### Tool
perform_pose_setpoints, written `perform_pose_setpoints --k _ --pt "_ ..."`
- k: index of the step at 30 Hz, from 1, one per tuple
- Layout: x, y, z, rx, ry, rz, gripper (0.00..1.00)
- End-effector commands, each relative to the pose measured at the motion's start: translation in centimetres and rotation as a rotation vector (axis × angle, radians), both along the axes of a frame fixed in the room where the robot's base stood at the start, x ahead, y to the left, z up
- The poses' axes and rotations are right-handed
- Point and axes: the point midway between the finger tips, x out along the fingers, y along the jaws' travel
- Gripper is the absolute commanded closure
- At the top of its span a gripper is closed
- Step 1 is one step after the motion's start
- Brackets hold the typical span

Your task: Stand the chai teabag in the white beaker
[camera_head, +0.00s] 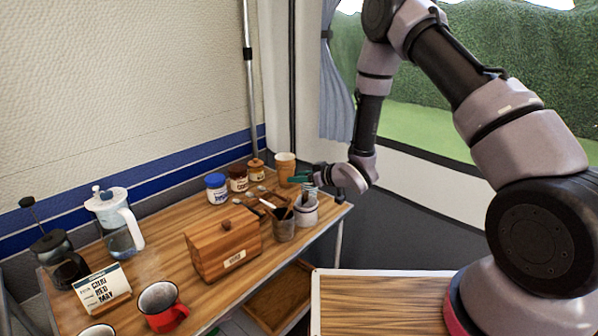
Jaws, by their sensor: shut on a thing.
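My gripper (303,180) is at the far right end of the wooden side table, low over a small whitish pot (306,215) that looks like the white beaker. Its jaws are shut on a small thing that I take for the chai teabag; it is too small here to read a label. A narrow pale grey shape shows between the jaws and the pot's rim. I cannot tell whether the held thing is inside the rim or just above it. The fingers hide part of this spot.
A dark cup of utensils (284,228) stands close left of the pot, and a tan cup (285,165) behind it. Several lidded jars (217,189) line the wall. A wooden box (222,243), a French press (62,260), a white-lidded jug (118,228) and a red mug (161,306) stand further left.

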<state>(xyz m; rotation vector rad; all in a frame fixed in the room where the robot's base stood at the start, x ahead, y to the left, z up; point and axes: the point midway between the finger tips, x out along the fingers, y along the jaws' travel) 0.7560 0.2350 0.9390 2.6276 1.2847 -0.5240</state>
Motion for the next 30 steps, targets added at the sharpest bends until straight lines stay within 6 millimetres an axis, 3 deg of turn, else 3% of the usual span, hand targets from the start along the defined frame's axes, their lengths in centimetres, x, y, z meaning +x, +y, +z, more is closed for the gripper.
perform_pose_setpoints --k 12,26,27,30 --pt "0.0 0.0 -2.9 0.000 0.000 0.000 1.00" --pt "0.0 0.0 -3.4 -0.001 -0.001 0.000 1.00" --pt "0.0 0.0 -3.4 -0.001 -0.001 0.000 0.54" --pt "0.0 0.0 -3.4 -0.001 -0.001 0.000 0.23"
